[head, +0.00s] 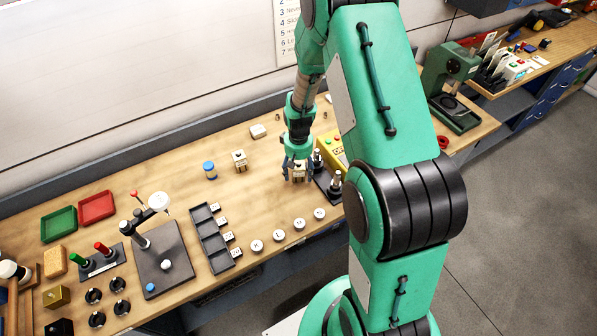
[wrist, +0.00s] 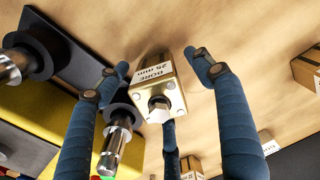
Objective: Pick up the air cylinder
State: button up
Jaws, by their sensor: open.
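The air cylinder (wrist: 155,82) shows in the wrist view as a metal-ended block with a "BORE 25 mm" label and a nut on its end. In the head view it (head: 298,176) stands on the bench right below my gripper (head: 297,162). My gripper (wrist: 160,72) is open. Its blue fingers are on the left, right and near side of the cylinder in the wrist view, with gaps left and right. Whether the near finger touches it cannot be told.
A dark plate with metal posts (head: 335,182) and a yellow box (head: 330,148) stand close to the right of the cylinder. A similar block (head: 240,160) and a blue-capped jar (head: 210,170) are to the left. White round pieces (head: 278,235) line the front edge.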

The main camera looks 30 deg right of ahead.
jog(key=shift+f, duration=0.5)
grip_shut()
dwell(0.3)
jog(key=shift+r, duration=0.15)
jog(key=shift+r, duration=0.9)
jog(key=shift+s+a+r, duration=0.1)
jog(key=shift+s+r, duration=0.2)
jog(key=shift+r, duration=0.5)
jog(key=s+a, duration=0.1)
jog(key=s, duration=0.4)
jog(key=s+a+r, duration=0.1)
jog(key=s, duration=0.4)
jog(key=s+a, duration=0.1)
jog(key=s, duration=0.4)
jog(key=shift+a+r, duration=0.15)
jog(key=shift+a, duration=0.25)
